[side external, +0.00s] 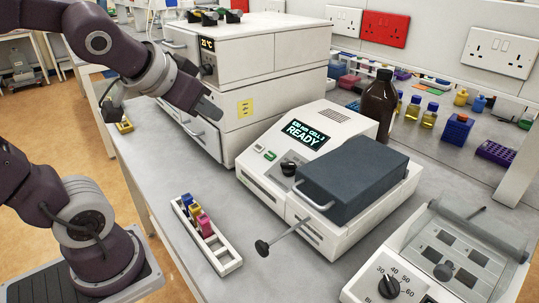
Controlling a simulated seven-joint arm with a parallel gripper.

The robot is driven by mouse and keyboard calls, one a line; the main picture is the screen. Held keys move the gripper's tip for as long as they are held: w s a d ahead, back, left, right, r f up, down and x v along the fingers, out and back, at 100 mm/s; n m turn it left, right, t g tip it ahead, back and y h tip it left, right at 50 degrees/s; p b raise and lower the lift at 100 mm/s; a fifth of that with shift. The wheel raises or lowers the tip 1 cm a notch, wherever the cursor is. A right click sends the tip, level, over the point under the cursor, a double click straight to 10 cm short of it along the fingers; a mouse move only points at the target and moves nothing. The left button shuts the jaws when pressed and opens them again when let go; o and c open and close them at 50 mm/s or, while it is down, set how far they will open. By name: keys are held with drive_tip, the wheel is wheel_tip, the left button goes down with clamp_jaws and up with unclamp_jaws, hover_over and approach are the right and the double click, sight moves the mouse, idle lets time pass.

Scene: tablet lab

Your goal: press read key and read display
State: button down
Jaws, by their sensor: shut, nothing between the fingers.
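A white reading instrument (268,186) stands on the bench in the middle of the side external view. Its dark display (307,133) shows green-white text: a small line that seems to read "430 nm CELL 1", with "READY" below. On its sloping panel are a pale key (258,148), a green key (270,155) and a black knob (288,168). I cannot read any key labels. A dark grey cover (355,180) sits on its right part. My gripper (218,113) is shut and empty, in the air to the upper left of the keys, apart from the instrument.
A white cabinet (270,80) with drawers stands behind my gripper. A white rack (212,245) with coloured cuvettes lies left of the instrument. A rod with a black knob (262,248) juts from its front. A brown bottle (377,105) and heater block (440,255) stand nearby.

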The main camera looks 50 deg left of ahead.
drive_tip(key=w+a+r+m+t+h, duration=0.15)
drive_tip(key=w+a+t, duration=0.5)
drive_tip(key=w, duration=0.75)
drive_tip(key=s+d+f+m+g+h, duration=0.2)
drive_tip(key=f+g+h, duration=0.3)
drive_tip(key=f+h, duration=0.3)
drive_tip(key=shift+s+d+f+h, duration=0.15)
drive_tip(key=shift+s+d+h, duration=0.15)
drive_tip(key=shift+s+h, duration=0.5)
drive_tip(key=shift+m, duration=0.35)
hover_over(261, 162)
drive_tip(key=shift+s+f, duration=0.15)
drive_tip(key=shift+f, duration=3.85)
drive_tip(key=shift+f, duration=0.4)
